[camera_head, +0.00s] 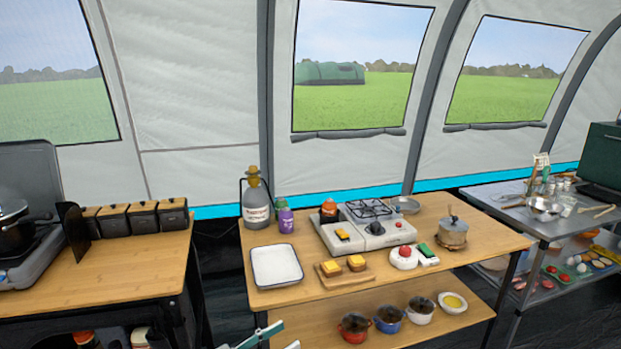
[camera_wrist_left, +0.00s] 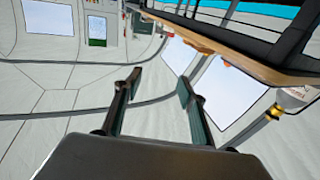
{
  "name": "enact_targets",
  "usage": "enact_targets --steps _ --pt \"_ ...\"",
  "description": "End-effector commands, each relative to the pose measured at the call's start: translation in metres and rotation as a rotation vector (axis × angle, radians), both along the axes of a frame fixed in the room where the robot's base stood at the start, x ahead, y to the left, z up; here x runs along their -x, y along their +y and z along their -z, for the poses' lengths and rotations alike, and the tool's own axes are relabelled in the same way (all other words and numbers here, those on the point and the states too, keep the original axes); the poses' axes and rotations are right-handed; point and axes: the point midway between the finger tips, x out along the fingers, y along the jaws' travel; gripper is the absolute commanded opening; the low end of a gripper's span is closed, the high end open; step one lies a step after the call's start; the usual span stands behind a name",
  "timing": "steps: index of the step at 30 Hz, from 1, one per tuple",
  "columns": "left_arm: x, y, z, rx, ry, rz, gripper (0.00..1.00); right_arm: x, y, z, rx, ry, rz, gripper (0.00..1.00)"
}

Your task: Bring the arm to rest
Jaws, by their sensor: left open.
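My left gripper (camera_head: 272,340) shows only as its greenish finger tips at the bottom edge of the head view, in front of the middle wooden table (camera_head: 440,209). In the left wrist view the two fingers of the gripper (camera_wrist_left: 159,85) stand well apart with nothing between them. The left wrist view is strongly tilted, with the tent wall behind the fingers and a table edge (camera_wrist_left: 225,55) above and to the right of them. The rest of the left arm is hidden below the head view. My right gripper is in neither view.

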Motion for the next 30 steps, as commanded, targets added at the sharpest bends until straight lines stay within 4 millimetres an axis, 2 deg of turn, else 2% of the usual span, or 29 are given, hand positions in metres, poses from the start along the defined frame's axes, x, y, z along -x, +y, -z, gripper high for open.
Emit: enact_targets --steps 1,5,11,17,24,27,30 --pt "0.016 -0.009 0.012 0.009 0.020 -0.028 0.41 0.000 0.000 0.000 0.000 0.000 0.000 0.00" --pt "0.045 -0.018 0.037 -0.002 0.056 -0.123 0.41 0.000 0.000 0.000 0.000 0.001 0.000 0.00" --pt "0.090 -0.008 0.075 -0.060 0.141 -0.281 0.41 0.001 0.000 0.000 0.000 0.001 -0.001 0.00" --pt "0.144 0.029 0.119 -0.180 0.259 -0.440 0.41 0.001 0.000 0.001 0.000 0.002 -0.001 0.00" --pt "0.222 0.094 0.168 -0.376 0.418 -0.587 0.41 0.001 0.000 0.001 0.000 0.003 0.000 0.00" --pt "0.247 0.115 0.181 -0.441 0.466 -0.619 0.41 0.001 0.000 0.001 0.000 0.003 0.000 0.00" --pt "0.262 0.127 0.187 -0.481 0.494 -0.634 0.41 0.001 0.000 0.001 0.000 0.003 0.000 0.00"
